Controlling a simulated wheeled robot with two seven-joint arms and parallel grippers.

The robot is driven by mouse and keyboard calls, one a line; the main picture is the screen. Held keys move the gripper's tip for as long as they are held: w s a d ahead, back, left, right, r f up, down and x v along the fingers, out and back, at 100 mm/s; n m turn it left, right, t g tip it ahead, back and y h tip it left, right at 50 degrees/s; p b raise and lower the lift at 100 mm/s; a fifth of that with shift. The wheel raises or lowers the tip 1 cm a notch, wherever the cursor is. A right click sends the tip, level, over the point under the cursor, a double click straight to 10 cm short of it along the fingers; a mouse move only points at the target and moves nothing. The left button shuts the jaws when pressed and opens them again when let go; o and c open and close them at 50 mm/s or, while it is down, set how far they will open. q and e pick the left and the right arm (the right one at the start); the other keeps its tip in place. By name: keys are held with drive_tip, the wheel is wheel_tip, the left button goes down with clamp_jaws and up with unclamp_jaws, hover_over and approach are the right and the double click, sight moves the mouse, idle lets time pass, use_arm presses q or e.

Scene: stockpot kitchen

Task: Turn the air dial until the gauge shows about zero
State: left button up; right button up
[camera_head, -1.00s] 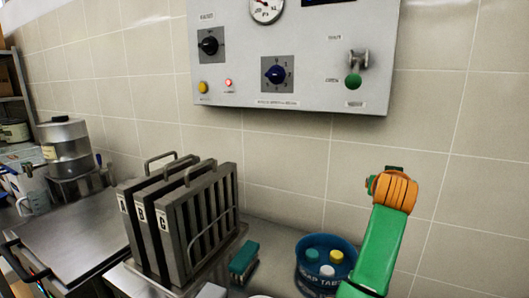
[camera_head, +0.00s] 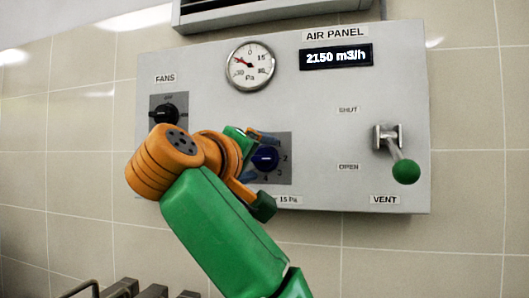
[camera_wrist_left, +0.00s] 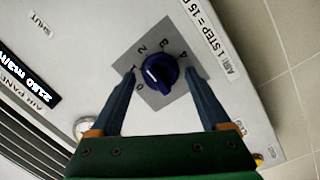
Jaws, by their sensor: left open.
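The blue air dial (camera_head: 265,158) sits on a grey plate on the panel and is partly hidden by my left gripper in the head view. My left gripper (camera_head: 258,160) is open at the dial. In the left wrist view, its two fingers (camera_wrist_left: 160,78) stand on either side of the dial (camera_wrist_left: 161,71), apart from it. The dial's white mark is on the side of 0 and 1; the exact number is hard to tell. The round gauge (camera_head: 249,65) has its red needle left of 0, toward the upper left. My right gripper is not in view.
The display (camera_head: 336,57) reads 2150 m3/h. The black fans knob (camera_head: 166,114) is left of the dial, close to my left wrist. The vent lever (camera_head: 404,171) with its green ball sticks out at the right, beside OPEN. A dark vent (camera_head: 250,12) hangs above.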

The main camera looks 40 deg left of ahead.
use_arm(q)
drive_tip(key=shift+a, duration=0.2)
drive_tip(key=shift+s, duration=0.15)
drive_tip(key=shift+d, duration=0.25)
drive_tip(key=c, duration=0.7)
clamp_jaws()
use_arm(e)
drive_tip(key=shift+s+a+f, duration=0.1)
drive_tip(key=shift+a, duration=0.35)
use_arm(q)
drive_tip(key=shift+m, duration=0.4)
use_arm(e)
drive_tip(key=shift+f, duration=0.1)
use_arm(q)
drive_tip(key=m+b, duration=0.1)
drive_tip(key=m, duration=0.1)
drive_tip(key=shift+r+m, duration=0.1)
drive_tip(key=shift+m, duration=0.3)
drive_tip(key=shift+r+m+g+b, duration=0.15)
drive_tip(key=shift+m+g+b, duration=0.1)
drive_tip(key=shift+m, duration=0.95)
drive_tip(key=shift+r+m+g+b, duration=0.1)
drive_tip(key=shift+m+g+b, duration=0.15)
drive_tip(key=shift+m, duration=0.95)
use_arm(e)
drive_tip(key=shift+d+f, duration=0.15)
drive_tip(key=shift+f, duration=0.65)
